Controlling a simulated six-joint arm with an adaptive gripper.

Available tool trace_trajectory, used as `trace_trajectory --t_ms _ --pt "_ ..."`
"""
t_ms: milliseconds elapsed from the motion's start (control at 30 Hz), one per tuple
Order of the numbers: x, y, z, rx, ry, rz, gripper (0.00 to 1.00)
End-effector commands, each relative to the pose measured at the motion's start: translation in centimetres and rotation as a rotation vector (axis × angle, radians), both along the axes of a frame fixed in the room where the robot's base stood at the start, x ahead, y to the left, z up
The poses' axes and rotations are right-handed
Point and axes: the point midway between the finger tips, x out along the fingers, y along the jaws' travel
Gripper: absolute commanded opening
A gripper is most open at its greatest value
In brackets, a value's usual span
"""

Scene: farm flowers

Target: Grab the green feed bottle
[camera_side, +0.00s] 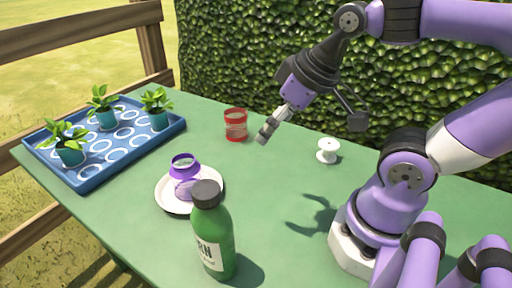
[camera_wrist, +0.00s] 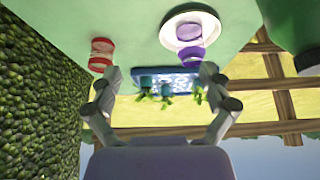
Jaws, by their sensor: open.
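The green feed bottle (camera_side: 213,236) has a dark cap and a pale label, and stands upright on the green table at the front, just in front of a white plate. In the wrist view only part of the bottle (camera_wrist: 307,61) shows at the right edge. My gripper (camera_side: 266,132) is raised above the table, behind and to the right of the bottle and well apart from it. In the wrist view my gripper (camera_wrist: 160,88) has its two fingers spread wide with nothing held between them.
A white plate (camera_side: 165,205) holds a purple cup-like item (camera_side: 185,178). A red jar (camera_side: 236,125) and a white spool (camera_side: 328,151) stand farther back. A blue tray (camera_side: 98,174) with potted plants (camera_side: 104,110) lies at left. A hedge (camera_side: 250,50) rises behind; the table's middle is clear.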

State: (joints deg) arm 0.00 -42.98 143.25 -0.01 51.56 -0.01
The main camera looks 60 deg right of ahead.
Motion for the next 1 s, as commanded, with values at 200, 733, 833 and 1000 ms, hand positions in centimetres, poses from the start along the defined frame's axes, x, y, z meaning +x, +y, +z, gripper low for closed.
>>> trace_trajectory --t_ms 200,733,833,1000 --pt "0.0 0.0 0.0 0.000 0.000 0.000 0.92" --pt "0.4 2.2 1.1 0.016 -0.015 0.117 0.81" --pt "0.3 6.5 3.3 0.036 -0.039 0.361 0.81" --pt "-1.6 11.8 6.2 0.036 -0.069 0.710 0.81"
